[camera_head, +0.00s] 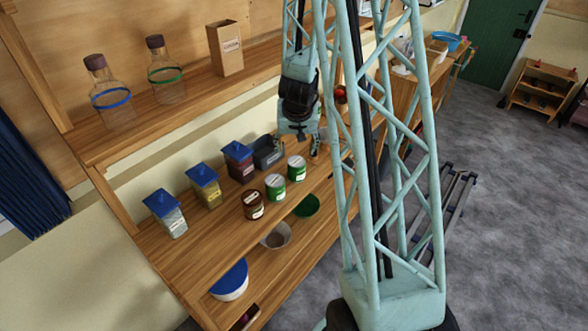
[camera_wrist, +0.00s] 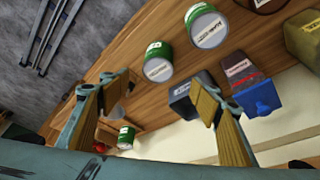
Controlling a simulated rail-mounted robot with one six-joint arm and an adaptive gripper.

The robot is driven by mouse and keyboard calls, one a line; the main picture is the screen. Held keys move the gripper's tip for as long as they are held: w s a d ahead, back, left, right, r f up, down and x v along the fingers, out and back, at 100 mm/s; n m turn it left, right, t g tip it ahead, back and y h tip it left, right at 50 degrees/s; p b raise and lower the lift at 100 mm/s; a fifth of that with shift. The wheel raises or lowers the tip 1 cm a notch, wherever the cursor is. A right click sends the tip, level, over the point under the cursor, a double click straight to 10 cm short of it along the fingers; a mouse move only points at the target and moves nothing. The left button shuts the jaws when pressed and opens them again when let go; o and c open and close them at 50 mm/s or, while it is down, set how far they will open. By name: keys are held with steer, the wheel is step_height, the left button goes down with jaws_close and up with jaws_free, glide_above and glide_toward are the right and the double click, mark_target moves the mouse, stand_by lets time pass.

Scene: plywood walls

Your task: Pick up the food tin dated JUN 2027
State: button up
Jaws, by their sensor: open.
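Two green tins with white lids stand on the middle shelf, one (camera_head: 275,187) left of the other (camera_head: 296,168). A brown tin (camera_head: 253,205) stands further left. The wrist view also shows the left green tin (camera_wrist: 207,28), the right green tin (camera_wrist: 156,64), and the brown tin's edge (camera_wrist: 268,4). Another green tin (camera_wrist: 126,138) shows lower, beyond the finger gap. The printing on the tins is too small to read as dates. My gripper (camera_wrist: 164,82) is open and empty, with the right green tin above its gap in the wrist view.
Blue-lidded jars (camera_head: 204,185) and a dark grey bin (camera_head: 268,152) stand behind the tins. Two corked bottles (camera_head: 165,75) and a box (camera_head: 226,50) are on the upper shelf. Bowls (camera_head: 229,282) sit below. A red object (camera_wrist: 101,147) is beside the farther tin.

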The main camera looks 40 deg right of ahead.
mark_target(297, 162)
steer(key=shift+s+d+f, duration=0.1)
steer(key=shift+d+f, duration=0.1)
steer(key=shift+f, duration=0.05)
steer(key=shift+f, duration=0.1)
steer(key=shift+b+x, duration=0.7)
steer(key=shift+x, duration=3.5)
steer(key=shift+p+x, duration=0.35)
steer(key=shift+x, duration=2.25)
steer(key=c, duration=1.2)
